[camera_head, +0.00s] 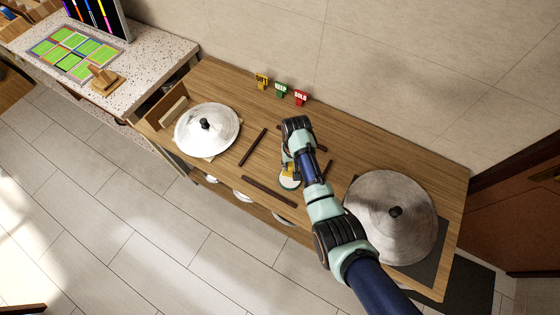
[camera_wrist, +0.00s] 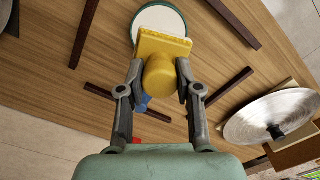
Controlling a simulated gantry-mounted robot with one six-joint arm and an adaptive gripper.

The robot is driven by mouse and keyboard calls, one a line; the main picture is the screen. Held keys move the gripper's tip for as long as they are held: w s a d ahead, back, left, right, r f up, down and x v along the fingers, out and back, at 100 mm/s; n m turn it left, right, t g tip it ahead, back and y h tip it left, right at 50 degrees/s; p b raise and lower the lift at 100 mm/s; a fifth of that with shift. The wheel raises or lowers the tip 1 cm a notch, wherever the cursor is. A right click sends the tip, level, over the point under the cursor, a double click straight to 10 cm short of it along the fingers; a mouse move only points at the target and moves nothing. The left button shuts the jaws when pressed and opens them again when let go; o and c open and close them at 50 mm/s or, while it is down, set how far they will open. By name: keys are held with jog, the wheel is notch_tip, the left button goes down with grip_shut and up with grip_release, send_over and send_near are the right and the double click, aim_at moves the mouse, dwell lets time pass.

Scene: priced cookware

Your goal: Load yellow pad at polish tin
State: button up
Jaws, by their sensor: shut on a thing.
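My gripper (camera_wrist: 158,88) is shut on the rounded yellow knob of the yellow pad (camera_wrist: 163,43), one finger on each side. The pad's flat edge overlaps the near part of the polish tin (camera_wrist: 160,17), a round tin with a pale white face and dark green rim. I cannot tell whether the pad touches the tin. In the head view, the yellow pad (camera_head: 287,174) shows beside the tin (camera_head: 289,183), partly hidden by my arm.
A shiny lid (camera_head: 220,127) lies at the left of the wooden table (camera_head: 235,90); a larger grey lid (camera_head: 375,220) lies on a dark mat (camera_head: 434,255) at the right. Dark strips (camera_head: 268,190) surround the tin. Yellow, green and red signs (camera_head: 281,90) stand along the back.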

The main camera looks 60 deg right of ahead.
aim_at(291, 173)
jog(key=shift+f, duration=0.15)
notch_tip(291, 173, down, 6)
jog(key=b, duration=0.6)
jog(key=shift+f, duration=0.45)
dwell(2.0)
notch_tip(291, 173, up, 7)
jog(key=p, duration=0.7)
jog(key=shift+r, duration=0.2)
jog(key=shift+f, duration=0.1)
